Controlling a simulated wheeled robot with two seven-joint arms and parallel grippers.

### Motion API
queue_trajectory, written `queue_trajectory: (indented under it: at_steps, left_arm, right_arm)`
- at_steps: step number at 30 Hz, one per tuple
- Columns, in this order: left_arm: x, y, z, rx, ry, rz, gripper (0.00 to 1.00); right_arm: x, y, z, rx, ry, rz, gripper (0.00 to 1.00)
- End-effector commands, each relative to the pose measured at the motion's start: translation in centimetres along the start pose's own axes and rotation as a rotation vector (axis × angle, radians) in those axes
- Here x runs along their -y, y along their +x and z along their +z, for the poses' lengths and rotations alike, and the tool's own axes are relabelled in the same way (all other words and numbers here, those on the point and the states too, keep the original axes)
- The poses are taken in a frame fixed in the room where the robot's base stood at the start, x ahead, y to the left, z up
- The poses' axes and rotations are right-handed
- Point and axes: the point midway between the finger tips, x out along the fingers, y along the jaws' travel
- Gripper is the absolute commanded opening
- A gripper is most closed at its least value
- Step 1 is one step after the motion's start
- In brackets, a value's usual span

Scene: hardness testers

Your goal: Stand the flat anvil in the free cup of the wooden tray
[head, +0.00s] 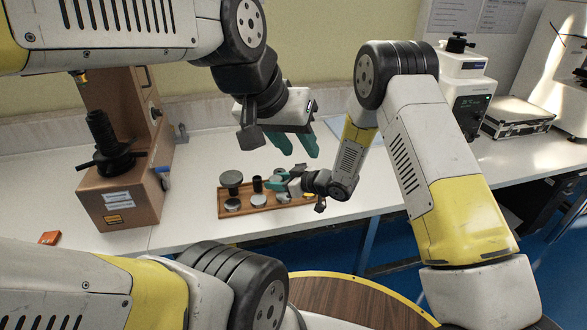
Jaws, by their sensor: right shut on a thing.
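The wooden tray (222,214) lies on the white bench with several round metal pieces standing in it. My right gripper (274,184) is low over the tray's right half, its teal fingers shut on a small piece with a pale round top, which I take to be the flat anvil (281,172). The fingers hide most of that piece, and I cannot tell whether it touches a cup. The free cup cannot be made out; the gripper covers part of the tray. My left gripper (296,146) is open and empty, above and behind the tray.
A wide grey disc on a stem (231,178) and a dark cylinder (257,184) stand in the tray close to my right gripper. A brown tester (120,200) stands at left, and a white instrument (466,95) behind at right.

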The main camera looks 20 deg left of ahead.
Motion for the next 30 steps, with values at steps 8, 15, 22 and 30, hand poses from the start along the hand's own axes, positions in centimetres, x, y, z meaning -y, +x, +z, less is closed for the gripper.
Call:
queue_trajectory:
  at_steps: [8,15,22,30]
  left_arm:
    - [0.0,0.0,0.0,0.0,0.0,0.0,0.36]
    - [0.0,0.0,0.0,0.0,0.0,0.0,0.36]
    - [0.0,0.0,0.0,0.0,0.0,0.0,0.36]
    - [0.0,0.0,0.0,0.0,0.0,0.0,0.36]
  right_arm:
    - [0.0,2.0,-0.8,-0.001,-0.003,0.001,0.04]
    - [-0.1,4.3,-1.6,-0.002,0.0,0.002,0.04]
    - [-0.1,6.3,-2.5,-0.002,0.0,0.002,0.04]
    - [-0.1,7.8,-3.2,-0.001,0.0,0.003,0.04]
